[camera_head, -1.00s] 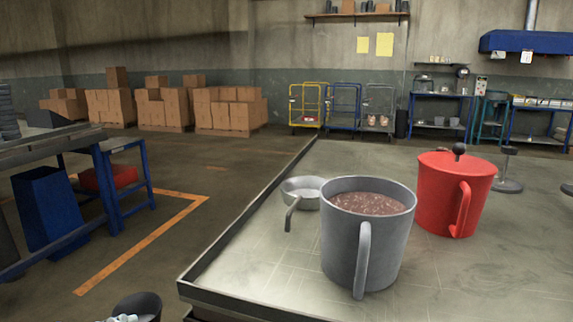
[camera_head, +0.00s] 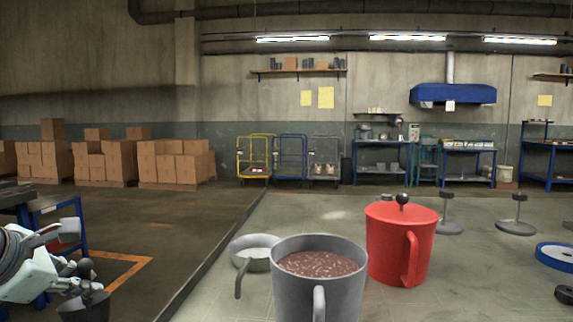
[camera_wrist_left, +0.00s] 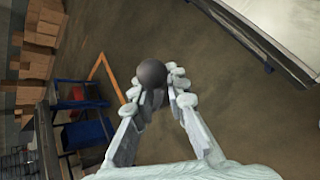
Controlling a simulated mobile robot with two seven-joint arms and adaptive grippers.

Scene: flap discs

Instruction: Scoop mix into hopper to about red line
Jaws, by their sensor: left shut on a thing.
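My left gripper (camera_head: 88,286) is at the lower left of the head view, off the table's left side. It is shut on a dark scoop (camera_head: 84,306) with a cup-like bowl, held in the air. In the left wrist view a dark round knob (camera_wrist_left: 152,73) shows between the fingertips (camera_wrist_left: 154,92); the bowl is not clear there. A grey, handled pot (camera_head: 318,292) on the table holds reddish-brown mix (camera_head: 318,263). My left gripper is well left of it. I cannot make out a hopper or a red line for certain. My right gripper is not in view.
A red lidded pot (camera_head: 398,250) with a black knob stands right of the grey pot. A small metal pan (camera_head: 256,250) sits left behind it. Stands (camera_head: 516,226) and a blue ring (camera_head: 556,255) are farther right. The table has a raised left edge (camera_head: 215,255).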

